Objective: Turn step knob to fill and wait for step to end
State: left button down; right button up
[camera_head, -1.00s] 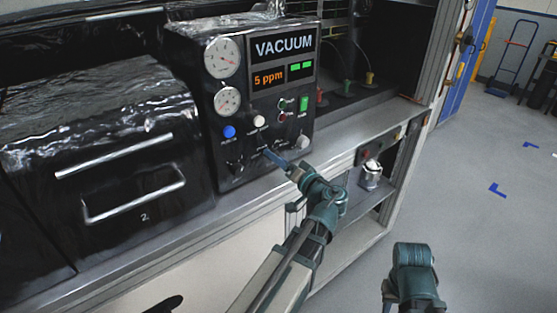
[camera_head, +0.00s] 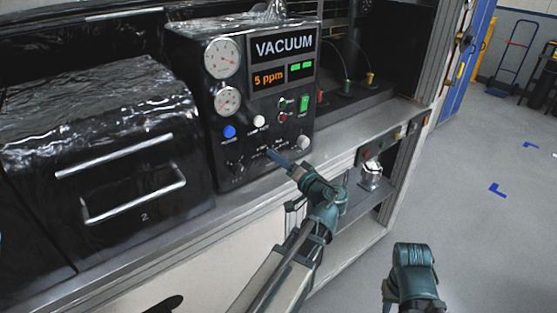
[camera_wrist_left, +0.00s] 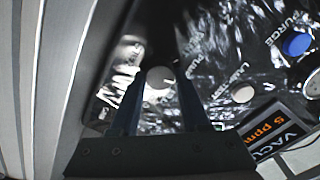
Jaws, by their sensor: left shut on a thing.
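The black vacuum panel (camera_head: 222,150) stands on the bench, with gauges, buttons and a lit display reading 5 ppm. My left gripper (camera_head: 270,152) is at the lower middle of its front. In the left wrist view its fingers (camera_wrist_left: 160,92) are shut on a round pale-topped knob (camera_wrist_left: 158,77), which I take as the step knob; the labels around it are too blurred to read. In the head view the fingers hide this knob. A white button (camera_wrist_left: 243,93) and a blue purge button (camera_wrist_left: 297,45) are beside it.
A black drawer unit marked 2 (camera_head: 120,200) stands left of the panel. The metal bench edge (camera_head: 240,203) runs below it. A silver-topped object (camera_head: 371,174) is on the lower shelf at right. The floor at right is open.

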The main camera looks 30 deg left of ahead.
pick_arm(q)
jog(key=m, duration=0.4)
jog(key=shift+m, duration=1.8)
jog(key=shift+c, duration=2)
grip_release()
jog(key=shift+d, duration=0.1)
jog(key=v, duration=1.3)
jog(key=shift+d, duration=0.35)
jog(key=shift+s, duration=0.1)
